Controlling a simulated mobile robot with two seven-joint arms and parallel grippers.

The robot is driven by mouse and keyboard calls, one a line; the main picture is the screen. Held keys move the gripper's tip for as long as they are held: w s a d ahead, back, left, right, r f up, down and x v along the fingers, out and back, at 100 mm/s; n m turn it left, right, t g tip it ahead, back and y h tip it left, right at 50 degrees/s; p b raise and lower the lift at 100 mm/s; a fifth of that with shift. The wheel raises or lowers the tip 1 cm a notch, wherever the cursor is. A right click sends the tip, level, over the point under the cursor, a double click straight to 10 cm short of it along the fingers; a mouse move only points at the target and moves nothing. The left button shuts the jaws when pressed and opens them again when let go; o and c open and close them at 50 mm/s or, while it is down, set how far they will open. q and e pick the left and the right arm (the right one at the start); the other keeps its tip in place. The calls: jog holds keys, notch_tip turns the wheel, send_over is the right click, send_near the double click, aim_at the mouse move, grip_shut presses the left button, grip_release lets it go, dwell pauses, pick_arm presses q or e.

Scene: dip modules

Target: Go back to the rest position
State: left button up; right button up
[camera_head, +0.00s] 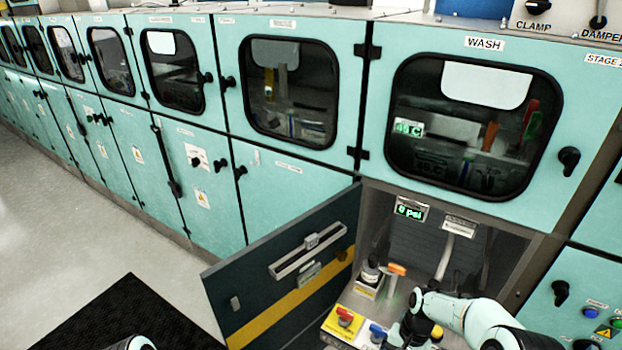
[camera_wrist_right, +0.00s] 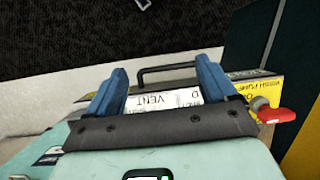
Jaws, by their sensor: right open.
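My right gripper (camera_wrist_right: 167,85) is open, with its two blue fingers apart and nothing held between them. In the head view my right arm (camera_head: 455,312) comes in from the lower right, low in front of the open cabinet under the WASH window (camera_head: 476,84).
A dark cabinet door (camera_head: 270,250) with a yellow stripe stands open left of my right arm. The floor (camera_head: 70,215) at left is clear.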

jog(key=s+x, duration=0.1)
jog(key=x, duration=1)
jog(key=s+a+f+n+t, duration=0.1)
jog(key=s+a+f, duration=0.2)
jog(key=s, duration=0.6)
jog(key=s+a+f+t+y, duration=0.1)
jog(key=s+a+f, duration=0.2)
jog(key=s, duration=0.6)
notch_tip(320, 180, down, 3)
jog(key=shift+a+r+n, duration=0.15)
jog(key=shift+a+n, duration=0.1)
jog(key=shift+n, duration=0.15)
